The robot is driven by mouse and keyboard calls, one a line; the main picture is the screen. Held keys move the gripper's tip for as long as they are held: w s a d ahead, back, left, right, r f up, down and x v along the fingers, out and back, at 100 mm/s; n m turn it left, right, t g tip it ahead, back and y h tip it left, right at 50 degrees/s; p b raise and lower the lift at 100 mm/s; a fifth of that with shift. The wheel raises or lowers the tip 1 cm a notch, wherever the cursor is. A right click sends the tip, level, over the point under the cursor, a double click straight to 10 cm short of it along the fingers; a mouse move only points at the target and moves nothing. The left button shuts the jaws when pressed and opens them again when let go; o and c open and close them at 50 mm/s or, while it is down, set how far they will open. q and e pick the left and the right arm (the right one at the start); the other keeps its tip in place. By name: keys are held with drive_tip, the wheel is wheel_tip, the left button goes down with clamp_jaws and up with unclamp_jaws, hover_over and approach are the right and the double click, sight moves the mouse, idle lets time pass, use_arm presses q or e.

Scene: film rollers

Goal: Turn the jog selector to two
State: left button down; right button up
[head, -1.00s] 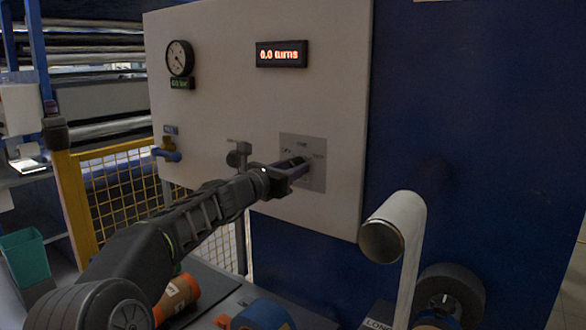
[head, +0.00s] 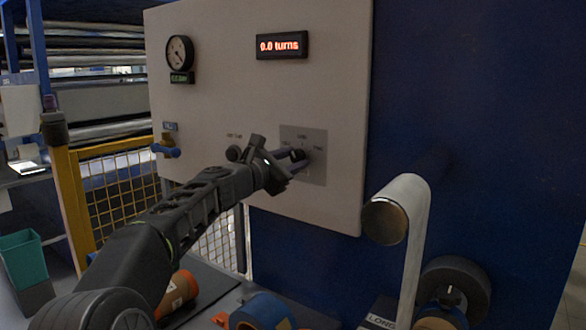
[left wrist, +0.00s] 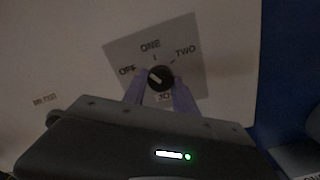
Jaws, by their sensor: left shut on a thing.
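The jog selector is a round black knob (left wrist: 160,78) on a grey plate (head: 316,172) on the pale panel. The plate carries the marks OFF, ONE and TWO; in the left wrist view the knob's light line slants up and left, toward the OFF side. My left gripper (head: 298,161) reaches the plate from the left, and its fingers cover much of the knob in the head view. In the left wrist view its two purplish fingers (left wrist: 158,92) are shut on the knob, one on each side. My right gripper is not in view.
A round gauge (head: 180,52) and a blue-handled valve (head: 166,151) sit on the panel's left. A white film roller (head: 385,219) stands out at the right. A yellow mesh fence (head: 72,200) is at the left.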

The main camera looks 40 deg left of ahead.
use_arm(q)
drive_tip(key=m+b, duration=0.3)
drive_tip(key=m, duration=0.2)
drive_tip(key=shift+f+m, duration=0.1)
drive_tip(key=shift+m, duration=0.2)
drive_tip(key=m+b, duration=0.3)
drive_tip(key=m, duration=0.1)
drive_tip(key=shift+m, duration=0.3)
drive_tip(key=m+b, duration=0.2)
drive_tip(key=m, duration=0.2)
drive_tip(key=shift+r+m+b, duration=0.2)
drive_tip(key=shift+m+b, duration=0.75)
drive_tip(key=shift+m, duration=1.25)
drive_tip(key=c, duration=1)
unclamp_jaws()
drive_tip(key=shift+r, duration=0.1)
